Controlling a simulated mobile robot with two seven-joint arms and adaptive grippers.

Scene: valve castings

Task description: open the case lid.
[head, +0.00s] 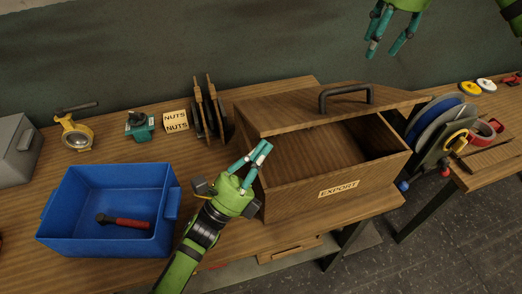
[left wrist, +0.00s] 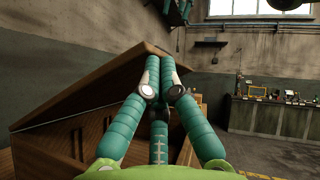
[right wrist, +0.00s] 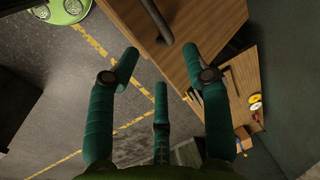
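The wooden case (head: 295,202) with an EXPORT label stands on the bench. Its lid (head: 285,114) is tilted up partway, and the inside shows below its front edge. A dark handle (head: 345,91) sits on the lid. In the left wrist view the lid (left wrist: 90,88) slopes up towards my fingertips. My left gripper (head: 257,155) is at the case's left side with its fingers drawn together; they look shut near the lid's edge, contact unclear. My right gripper (head: 388,38) is open and empty, above and behind the lid; its wrist view shows the handle (right wrist: 157,20).
A blue bin (head: 75,210) holding a red-handled hammer (head: 125,222) stands left of my left gripper. NUTS boxes (head: 176,121), dark discs (head: 208,108) and valve parts (head: 76,133) stand behind. Coloured discs (head: 430,120) are close to the case's right side.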

